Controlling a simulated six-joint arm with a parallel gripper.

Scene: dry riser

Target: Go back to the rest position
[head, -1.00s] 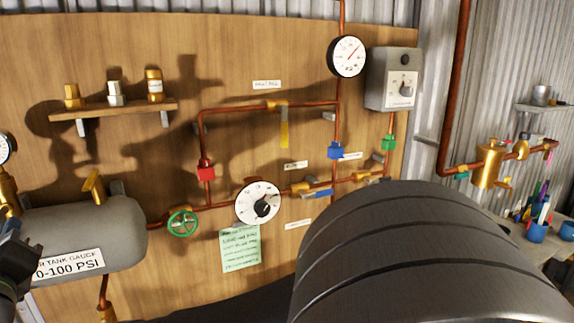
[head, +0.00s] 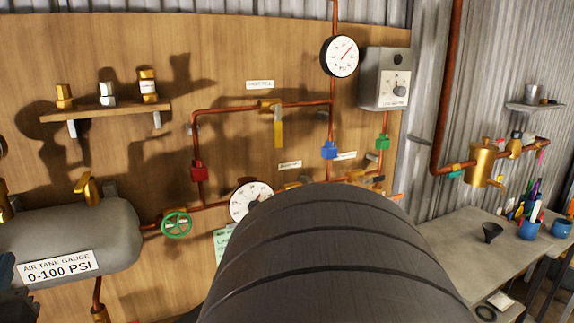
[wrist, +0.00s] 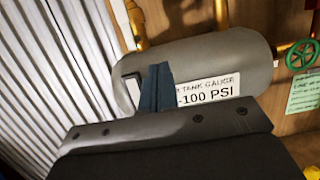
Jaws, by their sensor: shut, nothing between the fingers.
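My gripper (wrist: 155,88) shows in the wrist view with its dark blue fingers shut together and nothing between them. In that view the fingertips stand in front of the grey air tank (wrist: 205,60) and hide part of its white label (wrist: 215,88). I cannot tell from this view how far apart they are. In the head view a large dark rounded link of my arm fills the lower middle and covers the lower right of the pipe board.
The wooden board (head: 225,60) carries copper pipes, a white dial (head: 248,200), a green handwheel (head: 176,224), a round gauge (head: 341,56) and a grey box (head: 385,78). A shelf (head: 105,111) holds fittings. A bench (head: 470,245) with blue cups (head: 528,231) stands at right.

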